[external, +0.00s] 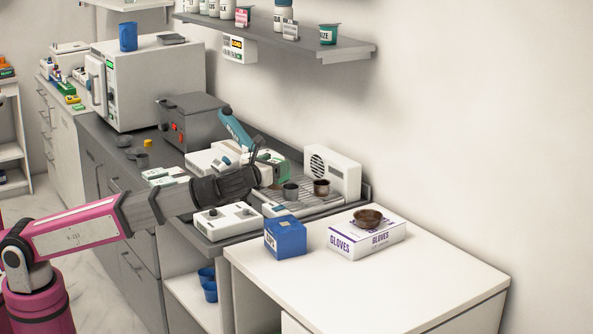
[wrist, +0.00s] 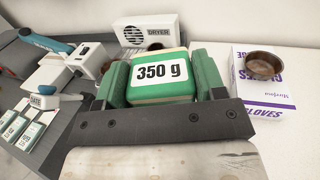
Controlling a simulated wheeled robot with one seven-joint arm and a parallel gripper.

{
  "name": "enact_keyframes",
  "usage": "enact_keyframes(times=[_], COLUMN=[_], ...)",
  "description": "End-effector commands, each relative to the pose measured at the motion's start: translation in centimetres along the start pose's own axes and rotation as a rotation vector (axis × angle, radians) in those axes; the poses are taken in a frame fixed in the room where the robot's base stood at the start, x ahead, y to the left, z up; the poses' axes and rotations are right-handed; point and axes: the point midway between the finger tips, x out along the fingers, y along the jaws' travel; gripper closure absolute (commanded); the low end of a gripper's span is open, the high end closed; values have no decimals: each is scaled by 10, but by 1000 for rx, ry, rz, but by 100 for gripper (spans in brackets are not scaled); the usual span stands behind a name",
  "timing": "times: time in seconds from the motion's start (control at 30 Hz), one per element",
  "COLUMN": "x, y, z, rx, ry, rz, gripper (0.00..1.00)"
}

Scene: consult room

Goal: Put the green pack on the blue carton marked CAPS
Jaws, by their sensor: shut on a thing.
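My gripper (wrist: 160,76) is shut on the green pack (wrist: 162,88), which has a pale top and a white label reading "350 g". In the external view the gripper (external: 262,165) is over the drying-rack area, and the pack (external: 281,164) shows partly behind it. The blue carton (external: 286,238) stands on the white table, nearer the camera and lower than the gripper. Its top is bare, and the marking on its front is too small to read fully. The carton does not show in the wrist view.
A white gloves box (external: 367,239) with a brown bowl (external: 368,216) on it stands right of the carton. A white dryer (external: 332,172) and two cups (external: 321,187) are by the rack. The white table (external: 410,285) is clear in front.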

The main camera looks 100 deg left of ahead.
Motion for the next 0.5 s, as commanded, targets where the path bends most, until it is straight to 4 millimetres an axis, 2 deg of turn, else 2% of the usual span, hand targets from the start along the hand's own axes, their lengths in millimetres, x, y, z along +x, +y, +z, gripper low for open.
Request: enact_keyframes(times=[0.03,0.1,0.27,0.37,0.5], x=[-2,-3,-4,-5,-10], y=[17,32,50,47,24], z=[2,3,6,3,-10], rx=[-1,-1,-2,0,1], ry=[0,2,5,6,6], rz=[20,41,72,76,75], gripper=[71,71,71,71,71])
